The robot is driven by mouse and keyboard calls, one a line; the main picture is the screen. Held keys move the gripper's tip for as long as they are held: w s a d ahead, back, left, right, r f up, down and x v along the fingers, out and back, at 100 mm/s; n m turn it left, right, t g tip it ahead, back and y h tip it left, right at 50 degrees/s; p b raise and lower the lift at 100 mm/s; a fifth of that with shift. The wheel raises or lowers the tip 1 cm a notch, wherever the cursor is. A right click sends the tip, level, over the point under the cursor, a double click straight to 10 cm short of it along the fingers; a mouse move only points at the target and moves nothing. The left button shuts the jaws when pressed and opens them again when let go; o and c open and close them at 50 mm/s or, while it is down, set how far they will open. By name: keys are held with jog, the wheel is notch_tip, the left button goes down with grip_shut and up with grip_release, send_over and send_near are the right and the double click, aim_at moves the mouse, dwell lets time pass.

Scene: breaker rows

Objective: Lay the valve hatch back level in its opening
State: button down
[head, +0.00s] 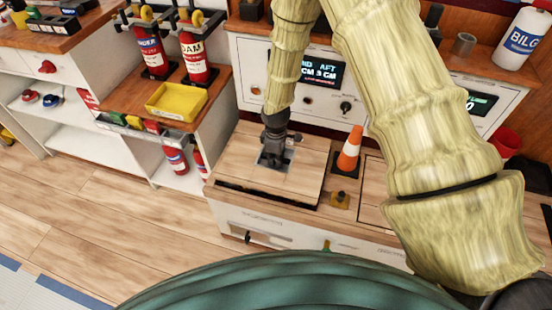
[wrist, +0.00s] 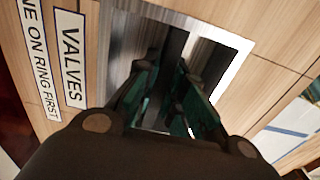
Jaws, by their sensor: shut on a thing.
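The valve hatch (head: 238,163) is a light wood panel on the low bench in the head view. A dark gap runs along its front edge, so it does not look quite flush there; its exact tilt is hard to tell. My gripper (head: 272,157) points down into the metal-rimmed recess in the hatch. In the wrist view my gripper (wrist: 172,105) has its green-padded fingers inside the metal recess (wrist: 225,45), shut on the hatch's ring pull, which the fingers mostly hide. A "VALVES" label (wrist: 70,55) lies beside the recess.
An orange-striped cone (head: 349,152) stands just right of the hatch, with a small brass-coloured fitting (head: 340,200) in front of it. A control panel (head: 325,75) rises behind. A yellow tray (head: 177,101) and fire extinguishers (head: 196,52) stand to the left. The floor at left is clear.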

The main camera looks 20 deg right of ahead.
jog(key=shift+f+b, duration=0.7)
jog(key=shift+f, duration=1.35)
jog(key=c, duration=1.4)
grip_release()
jog(key=shift+f, duration=0.1)
notch_tip(320, 180, up, 12)
jog(key=shift+r, duration=0.1)
